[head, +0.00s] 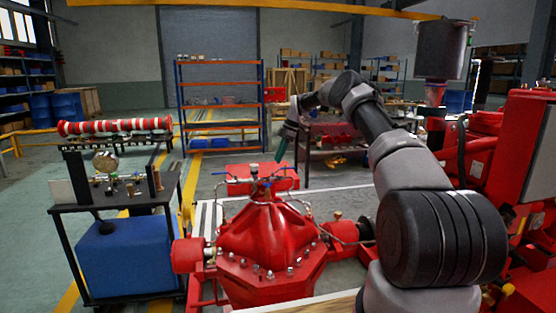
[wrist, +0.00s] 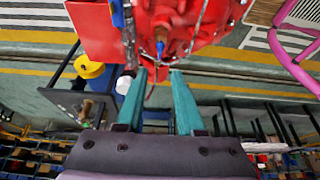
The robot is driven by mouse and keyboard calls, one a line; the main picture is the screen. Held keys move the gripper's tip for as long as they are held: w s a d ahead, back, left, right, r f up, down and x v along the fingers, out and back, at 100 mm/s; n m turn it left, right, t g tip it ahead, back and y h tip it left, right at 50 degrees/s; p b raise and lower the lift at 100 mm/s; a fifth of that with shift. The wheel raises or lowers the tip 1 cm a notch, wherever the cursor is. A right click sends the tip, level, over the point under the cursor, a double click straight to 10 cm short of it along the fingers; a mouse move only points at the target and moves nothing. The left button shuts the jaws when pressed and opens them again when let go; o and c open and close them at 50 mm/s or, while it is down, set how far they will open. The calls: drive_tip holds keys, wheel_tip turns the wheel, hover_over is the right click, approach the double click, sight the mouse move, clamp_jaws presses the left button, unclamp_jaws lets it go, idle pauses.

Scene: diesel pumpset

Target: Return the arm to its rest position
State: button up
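My arm reaches from the lower right of the head view, up and over to the left, bent at a high elbow. My gripper (head: 281,150) points down, behind and above the top of the red pump casing (head: 268,240). In the wrist view my gripper (wrist: 158,73) has two teal fingers standing apart, with nothing held between them. The red casing (wrist: 195,25) lies beyond the fingertips in that view. A small fitting with a blue tip (wrist: 160,47) shows just past the gap. I cannot tell how far it is from the fingertips.
A dark cart (head: 120,200) with gauges and a blue tank (head: 128,256) stand at left. Red machinery (head: 490,140) is close on the right of my arm. Orange-and-blue shelving (head: 220,105) stands behind; open floor lies at far left.

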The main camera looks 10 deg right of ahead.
drive_tip(key=s+a+r+m+t+h, duration=0.1)
drive_tip(key=s+a+r+m, duration=0.15)
drive_tip(key=s+r, duration=0.55)
drive_tip(key=s+a+r+m+t+h, duration=0.1)
drive_tip(key=s+a+r+m, duration=0.2)
drive_tip(key=r, duration=0.9)
drive_tip(key=s+d+r+m+t+h, duration=0.1)
drive_tip(key=s+r+m, duration=0.3)
drive_tip(key=s, duration=0.5)
drive_tip(key=s+d+r+m+t, duration=0.1)
drive_tip(key=s+r+m, duration=0.1)
drive_tip(key=s+r, duration=0.5)
drive_tip(key=s+d+f+m+t, duration=0.1)
drive_tip(key=s+m, duration=0.4)
drive_tip(key=s, duration=0.8)
drive_tip(key=s+d+f+m+t, duration=0.2)
drive_tip(key=s+m, duration=0.3)
drive_tip(key=s, duration=0.8)
drive_tip(key=shift+d+f+m+y, duration=0.35)
drive_tip(key=shift+d+f, duration=0.25)
drive_tip(key=shift+f, duration=0.2)
drive_tip(key=shift+s+a, duration=0.1)
drive_tip(key=shift+s, duration=0.1)
